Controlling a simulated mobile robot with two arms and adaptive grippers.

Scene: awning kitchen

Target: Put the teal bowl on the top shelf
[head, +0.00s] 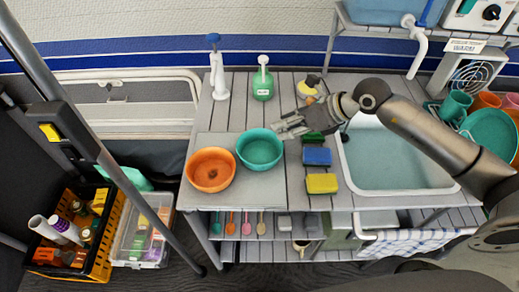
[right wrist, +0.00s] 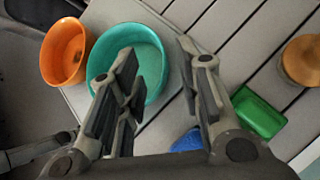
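My right gripper (head: 283,126) is just right of and behind the teal bowl in the head view, seemingly above the counter. In the right wrist view its fingers (right wrist: 157,48) are spread with nothing held, and the left finger overlaps the teal bowl (right wrist: 150,62). A raised shelf (head: 372,31) at the top right holds a blue tub and appliances. My left gripper is not in view.
The orange bowl (head: 211,170) sits left of the teal one. Green, blue (head: 317,156) and yellow (head: 322,183) sponges lie beside the sink (head: 392,160). A green soap bottle (head: 263,80) stands behind. A lower shelf with utensils (head: 246,224) runs under the counter.

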